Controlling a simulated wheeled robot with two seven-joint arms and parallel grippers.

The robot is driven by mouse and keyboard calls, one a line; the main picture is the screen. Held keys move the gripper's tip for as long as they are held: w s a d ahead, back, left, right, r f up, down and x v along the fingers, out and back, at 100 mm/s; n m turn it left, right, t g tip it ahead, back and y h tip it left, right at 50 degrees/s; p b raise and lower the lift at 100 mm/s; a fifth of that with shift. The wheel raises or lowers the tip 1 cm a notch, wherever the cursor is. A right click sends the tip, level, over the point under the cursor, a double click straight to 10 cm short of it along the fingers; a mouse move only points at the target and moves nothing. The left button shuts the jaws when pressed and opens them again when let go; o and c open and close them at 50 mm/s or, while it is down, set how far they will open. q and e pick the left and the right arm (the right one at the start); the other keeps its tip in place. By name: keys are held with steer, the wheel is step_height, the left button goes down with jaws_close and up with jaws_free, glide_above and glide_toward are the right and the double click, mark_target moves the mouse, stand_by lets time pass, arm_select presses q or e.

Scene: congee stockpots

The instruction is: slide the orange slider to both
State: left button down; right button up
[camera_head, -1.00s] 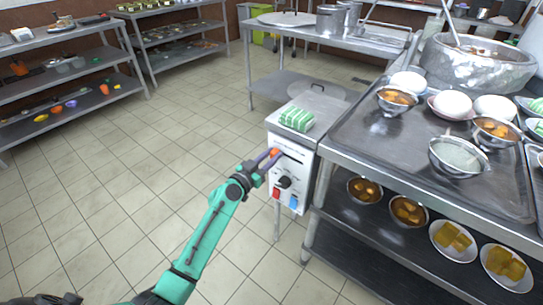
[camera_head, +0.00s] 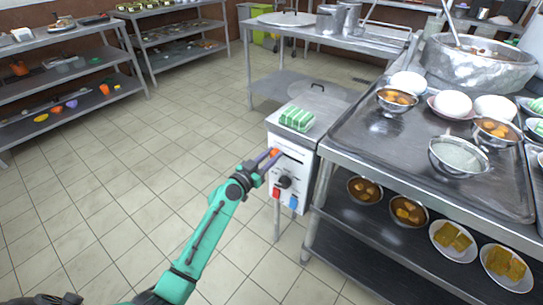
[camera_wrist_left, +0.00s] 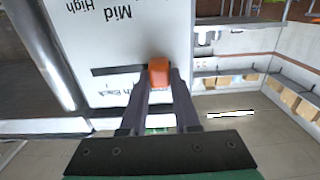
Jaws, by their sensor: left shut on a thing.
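The orange slider (camera_head: 274,152) sits in a dark horizontal slot on the white front panel (camera_head: 290,166) of a box-shaped appliance. In the left wrist view the slider (camera_wrist_left: 159,72) is at the right end of the part of the slot that shows, between the purple fingertips. My left gripper (camera_head: 270,157) is shut on the slider, its teal arm coming from below left. Printed words, including "Mid" and "High", show upside down on the panel in the wrist view. My right gripper is not in view.
A black knob (camera_head: 284,182), a red switch (camera_head: 276,193) and a blue switch (camera_head: 293,202) are below the slot. A green-and-white striped item (camera_head: 297,118) lies on top of the appliance. A steel table (camera_head: 400,150) with bowls stands close on the right. The floor at left is clear.

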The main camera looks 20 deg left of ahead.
arm_select(q)
steer(key=d, duration=0.1)
steer(key=s+d+p, duration=0.1)
steer(key=d, duration=0.2)
steer(key=shift+s+p, duration=0.3)
steer(key=c, duration=0.6)
jaws_free()
steer(key=shift+a, duration=0.15)
steer(key=shift+c, duration=0.2)
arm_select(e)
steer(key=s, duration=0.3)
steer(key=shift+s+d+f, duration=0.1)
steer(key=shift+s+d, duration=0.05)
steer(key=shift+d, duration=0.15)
arm_select(q)
glide_toward(289, 155)
steer(key=v, duration=0.7)
steer(key=shift+s+a+f+b, duration=0.1)
steer(key=shift+s+a+b, duration=0.1)
steer(key=shift+s+b, duration=0.35)
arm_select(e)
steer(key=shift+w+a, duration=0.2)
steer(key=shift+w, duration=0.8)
